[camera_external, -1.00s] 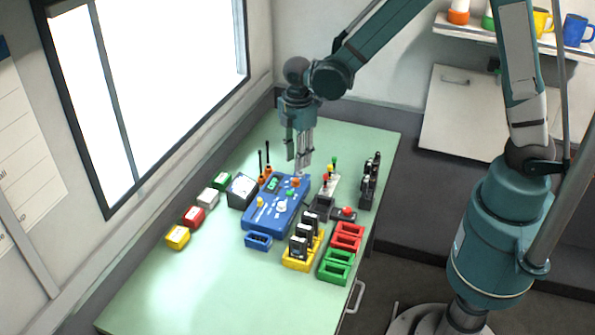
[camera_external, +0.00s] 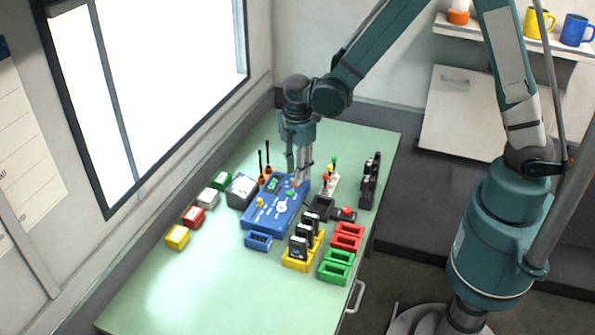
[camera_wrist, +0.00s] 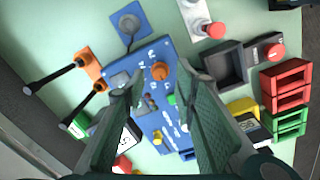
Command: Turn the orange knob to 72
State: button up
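The blue panel (camera_external: 262,221) lies on the green bench and also shows in the wrist view (camera_wrist: 155,50). Its orange knob (camera_wrist: 160,71) shows in the wrist view between my fingertips and beyond them; in the external view my fingers mostly hide it. My gripper (camera_external: 299,182) points down over the panel's far right corner. In the wrist view its fingers (camera_wrist: 156,84) are apart with nothing held, and no contact with the knob is clear. The panel has a small display with green digits (camera_external: 274,184), too small to read.
The panel also carries a yellow knob (camera_external: 260,202), a pale dial (camera_external: 282,206) and a green button (camera_external: 290,193). A black meter (camera_external: 241,190) and orange-based levers (camera_external: 266,176) stand left. A yellow rack (camera_external: 303,262) and red trays (camera_external: 347,236) stand right. The front left bench is clear.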

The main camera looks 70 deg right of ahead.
jog(key=shift+f, duration=1.2)
jog(key=c, duration=0.9)
